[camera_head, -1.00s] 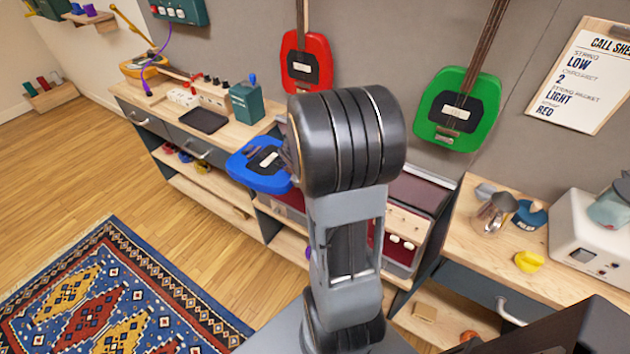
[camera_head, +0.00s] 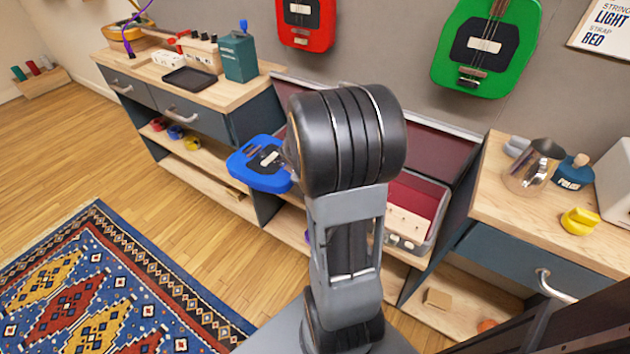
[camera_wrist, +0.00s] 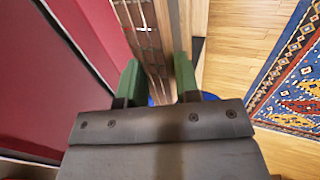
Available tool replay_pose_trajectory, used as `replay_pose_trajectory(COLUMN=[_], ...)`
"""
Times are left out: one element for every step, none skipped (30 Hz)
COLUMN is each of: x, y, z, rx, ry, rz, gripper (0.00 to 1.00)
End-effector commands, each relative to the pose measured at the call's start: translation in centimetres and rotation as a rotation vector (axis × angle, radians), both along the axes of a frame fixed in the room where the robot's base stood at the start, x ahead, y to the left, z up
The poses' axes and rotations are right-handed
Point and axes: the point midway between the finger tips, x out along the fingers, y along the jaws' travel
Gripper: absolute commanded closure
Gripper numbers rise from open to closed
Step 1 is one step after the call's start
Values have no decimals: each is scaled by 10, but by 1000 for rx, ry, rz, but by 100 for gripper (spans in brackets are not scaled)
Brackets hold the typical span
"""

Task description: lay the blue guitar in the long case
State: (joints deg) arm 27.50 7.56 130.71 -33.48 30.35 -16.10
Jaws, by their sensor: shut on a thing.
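The blue guitar (camera_head: 258,165) shows its body left of my arm in the head view, level with the bench; its neck is hidden behind the arm there. In the wrist view, the guitar's fretted neck (camera_wrist: 145,35) runs between the green fingers of my gripper (camera_wrist: 157,80), which is shut on it. A bit of blue shows beneath the fingers. The long case (camera_head: 435,155) stands open behind my arm, with a dark red lining and a grey rim; my arm hides its middle. Its red lining (camera_wrist: 35,80) fills the left of the wrist view, beside the neck.
A red guitar (camera_head: 306,22) and a green guitar (camera_head: 485,45) hang on the wall. The left bench holds a teal box (camera_head: 240,58) and a dark tray (camera_head: 189,78). A patterned rug (camera_head: 110,290) lies left.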

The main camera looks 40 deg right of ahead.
Motion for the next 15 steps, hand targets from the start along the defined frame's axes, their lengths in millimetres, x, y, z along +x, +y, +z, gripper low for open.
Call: replay_pose_trajectory(x=[2, 2, 2, 2, 2, 2, 2, 2, 2, 3, 3, 4, 4, 4, 5], y=[-1, -1, -1, -1, -1, -1, -2, -2, -3, -4, -5, -7, -8, -9, -11], z=[-6, -7, -9, -10, -10, -11, -11, -11, -11, -11, -11, -11, -11, -11, -11], rx=[-3, -3, -3, -3, -3, -3, -3, -3, -3, -3, -3, -3, -3, -3, -3], ry=[-7, -7, -7, -7, -7, -7, -7, -7, -7, -7, -7, -7, -7, -5, -5], rz=[0, 0, 0, 0, 0, 0, 0, 0, 0, 0, 0, 0, 0, 0, -2], gripper=[100, 100, 100, 100, 100, 100, 100, 100, 100, 100, 100, 100, 100, 100, 100])
